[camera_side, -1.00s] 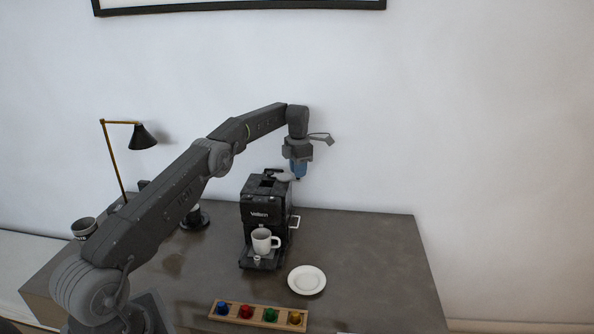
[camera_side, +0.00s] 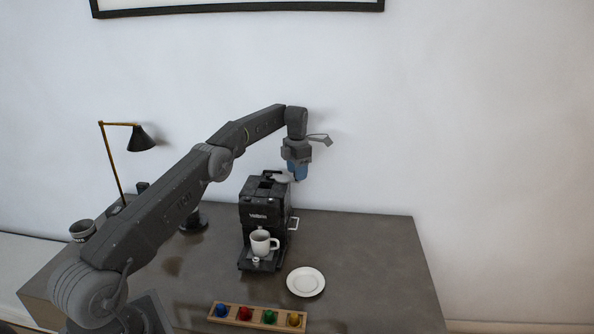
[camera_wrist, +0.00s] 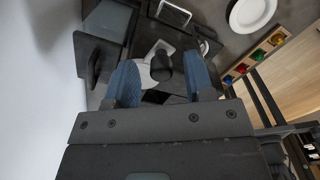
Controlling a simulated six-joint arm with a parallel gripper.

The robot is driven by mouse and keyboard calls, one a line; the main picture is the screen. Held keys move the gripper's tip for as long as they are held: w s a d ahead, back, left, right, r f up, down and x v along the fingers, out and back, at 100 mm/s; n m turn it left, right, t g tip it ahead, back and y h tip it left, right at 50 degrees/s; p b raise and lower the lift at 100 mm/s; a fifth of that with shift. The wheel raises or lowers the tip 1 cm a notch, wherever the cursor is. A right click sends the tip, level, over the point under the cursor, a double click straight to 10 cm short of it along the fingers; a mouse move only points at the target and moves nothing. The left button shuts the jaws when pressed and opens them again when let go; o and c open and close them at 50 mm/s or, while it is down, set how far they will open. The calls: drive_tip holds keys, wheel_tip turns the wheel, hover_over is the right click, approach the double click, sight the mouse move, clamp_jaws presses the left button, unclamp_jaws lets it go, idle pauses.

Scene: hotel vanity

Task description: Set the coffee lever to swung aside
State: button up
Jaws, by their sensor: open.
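The black coffee machine (camera_side: 266,214) stands on the dark table. Its pale grey coffee lever (camera_side: 284,177) lies on top, at the right edge of the machine. My gripper (camera_side: 300,175) points down just right of the lever in the side view, at about the lever's height. In the wrist view my gripper (camera_wrist: 159,64) is open, with a blue finger on each side of the lever's dark round knob (camera_wrist: 162,67). I cannot tell whether either finger touches the knob. A white mug (camera_side: 261,243) stands at the front of the machine.
A white plate (camera_side: 306,281) lies right of the machine. A wooden tray (camera_side: 232,313) with several coloured capsules is at the front. A lamp (camera_side: 142,139) and a dark cup (camera_side: 82,230) are at left. The right of the table is clear.

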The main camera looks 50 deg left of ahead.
drive_tip(key=shift+s+d, duration=0.1)
drive_tip(key=shift+s, duration=0.05)
drive_tip(key=s+m, duration=0.2)
drive_tip(key=m, duration=0.1)
drive_tip(key=s+m, duration=0.3)
drive_tip(key=s+d+m, duration=0.1)
drive_tip(key=s+m, duration=0.1)
drive_tip(key=m, duration=0.1)
drive_tip(key=shift+s+m, duration=0.3)
drive_tip(key=s+m, duration=0.1)
drive_tip(key=m, duration=0.1)
drive_tip(key=s+a+m, duration=0.1)
drive_tip(key=s+m, duration=0.1)
drive_tip(key=s+a+m, duration=0.1)
drive_tip(key=m, duration=0.1)
drive_tip(key=shift+s+a, duration=0.25)
wheel_tip(320, 180, up, 14)
drive_tip(key=s+d+r+m+t, duration=0.1)
drive_tip(key=s+d+r+m, duration=0.2)
drive_tip(key=d, duration=0.5)
drive_tip(key=s+d+r+m+t, duration=0.1)
drive_tip(key=s+d+r+m, duration=0.2)
drive_tip(key=d, duration=0.6)
drive_tip(key=shift+s+r+m+y, duration=0.4)
drive_tip(key=shift+s+m, duration=0.4)
drive_tip(key=shift+m, duration=0.2)
drive_tip(key=shift+a, duration=0.1)
